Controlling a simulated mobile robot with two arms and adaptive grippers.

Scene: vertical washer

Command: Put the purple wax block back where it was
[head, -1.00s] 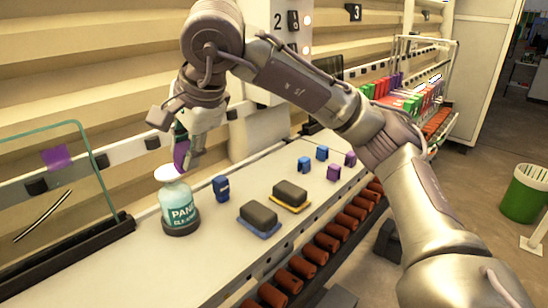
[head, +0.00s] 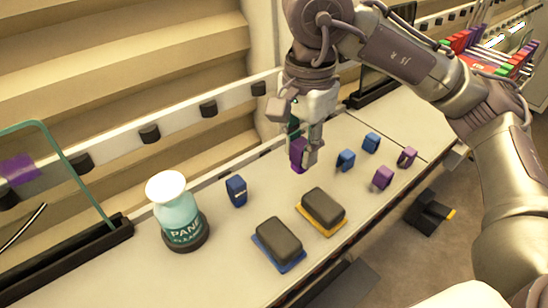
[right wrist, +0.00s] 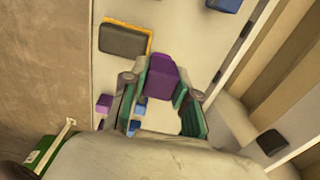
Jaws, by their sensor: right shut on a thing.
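My right gripper (head: 303,148) is shut on a purple wax block (head: 298,156). It holds the block over the back part of the white bench, behind the yellow-based sponge block. In the right wrist view the purple block (right wrist: 158,75) shows between the fingers of the gripper (right wrist: 160,90). Whether the block touches the bench is unclear. Two other purple blocks, a nearer one (head: 382,178) and a farther one (head: 407,157), stand on the bench to the right. My left gripper is not in view.
Blue blocks (head: 346,161) (head: 371,143) stand right of the gripper, another (head: 236,190) left. Dark blocks on blue (head: 278,243) and yellow (head: 321,207) bases lie in front. A cleaner bottle (head: 174,205) and glass panel (head: 60,185) are at left. Bare bench lies behind the dark blocks.

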